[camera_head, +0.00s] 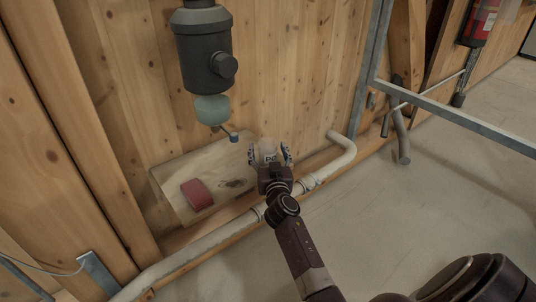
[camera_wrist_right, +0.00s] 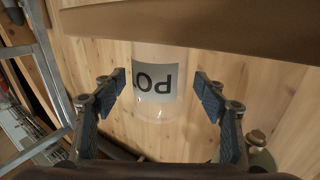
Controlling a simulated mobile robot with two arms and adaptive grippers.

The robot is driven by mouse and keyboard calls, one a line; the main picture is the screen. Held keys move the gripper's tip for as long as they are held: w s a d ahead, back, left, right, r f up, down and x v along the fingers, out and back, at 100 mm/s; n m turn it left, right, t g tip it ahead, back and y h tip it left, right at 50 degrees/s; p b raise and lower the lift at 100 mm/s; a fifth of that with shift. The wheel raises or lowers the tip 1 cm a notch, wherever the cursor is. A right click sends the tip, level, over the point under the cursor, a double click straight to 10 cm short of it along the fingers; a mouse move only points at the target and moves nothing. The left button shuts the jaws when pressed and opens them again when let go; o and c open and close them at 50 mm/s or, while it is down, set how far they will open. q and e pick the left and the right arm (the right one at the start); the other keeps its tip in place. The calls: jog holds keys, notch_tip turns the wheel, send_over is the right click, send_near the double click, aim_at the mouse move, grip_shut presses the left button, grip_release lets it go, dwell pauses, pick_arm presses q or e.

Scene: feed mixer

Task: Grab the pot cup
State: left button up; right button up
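The pot cup (camera_head: 267,147) is a clear cup with a pale label carrying dark letters. It stands at the right end of a wooden board by the wall, and in the right wrist view the cup (camera_wrist_right: 155,108) appears upside down. My right gripper (camera_head: 270,160) is open, with one finger on each side of the cup in the head view. In the right wrist view the blue-padded fingertips (camera_wrist_right: 161,84) are spread wider than the cup, with gaps on both sides. Contact is not visible. My left gripper is not in view.
A red block (camera_head: 197,194) lies on the wooden board (camera_head: 172,178). A dark cylinder (camera_head: 203,50) with a greenish bulb (camera_head: 212,109) hangs above. A white pipe (camera_head: 225,232) runs in front. A metal frame (camera_head: 450,118) stands right; the floor between is open.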

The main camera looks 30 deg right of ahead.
jog(key=c, duration=0.9)
jog(key=shift+c, duration=0.2)
